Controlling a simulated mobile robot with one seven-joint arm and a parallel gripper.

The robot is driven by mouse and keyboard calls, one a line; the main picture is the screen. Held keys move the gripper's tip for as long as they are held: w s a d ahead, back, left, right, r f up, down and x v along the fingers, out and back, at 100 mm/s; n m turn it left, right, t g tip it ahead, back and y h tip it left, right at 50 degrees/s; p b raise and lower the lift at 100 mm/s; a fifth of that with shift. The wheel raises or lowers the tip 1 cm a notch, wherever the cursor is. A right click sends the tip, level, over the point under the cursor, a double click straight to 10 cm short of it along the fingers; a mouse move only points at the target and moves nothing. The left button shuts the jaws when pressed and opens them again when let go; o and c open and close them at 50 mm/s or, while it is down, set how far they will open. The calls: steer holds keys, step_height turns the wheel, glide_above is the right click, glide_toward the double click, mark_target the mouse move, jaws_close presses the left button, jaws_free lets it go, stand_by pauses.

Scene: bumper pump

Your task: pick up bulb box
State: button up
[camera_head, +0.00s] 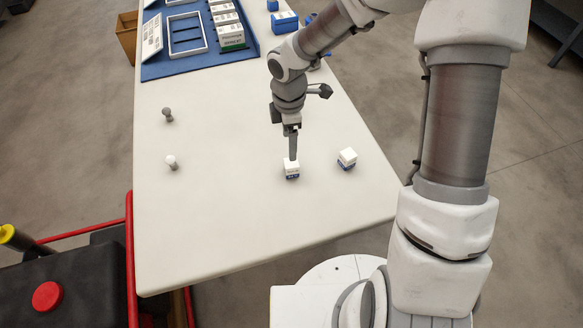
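One bulb box (291,170) is right under my gripper (293,157).
Two small bulb-like pieces (168,114) (171,162) lie on the left of the white table (230,225). A blue mat (160,68) with a white frame and several boxes is at the far end. A blue box (284,22) stands at the far right. The near table is clear.

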mark_target(291, 165)
step_height(291, 165, down, 6)
steer(key=shift+r+b, duration=0.2)
steer(key=shift+b, duration=0.25)
steer(key=f, duration=0.1)
steer(key=f+b, duration=0.1)
steer(key=f, duration=0.3)
steer(key=shift+s+d+f, duration=0.1)
steer(key=shift+d, duration=0.15)
jaws_close()
